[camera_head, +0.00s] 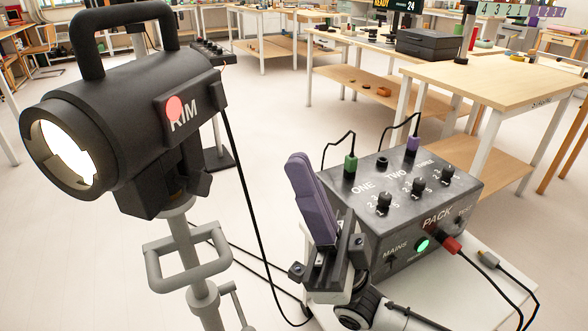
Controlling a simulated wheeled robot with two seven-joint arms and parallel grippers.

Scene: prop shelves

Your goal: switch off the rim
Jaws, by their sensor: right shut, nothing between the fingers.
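The black rim lamp (130,110) stands on a grey stand at the left. It has a "RIM" label (184,117) with a pink-red dot, and its lens (66,152) glows white. The grey power pack (420,205) sits on a white table at the right. A green plug (350,165) is in its ONE side and a purple plug (413,143) in its THREE side. Dark knobs (418,185) line its top. A green light (422,245) glows near "MAINS". My right gripper (298,160) is shut and empty, fingers upward, left of the pack. My left gripper is out of view.
A red connector (451,245) and a grey one (489,259) are at the pack's front right, with cables. A black cable (243,195) hangs from the lamp to the floor.

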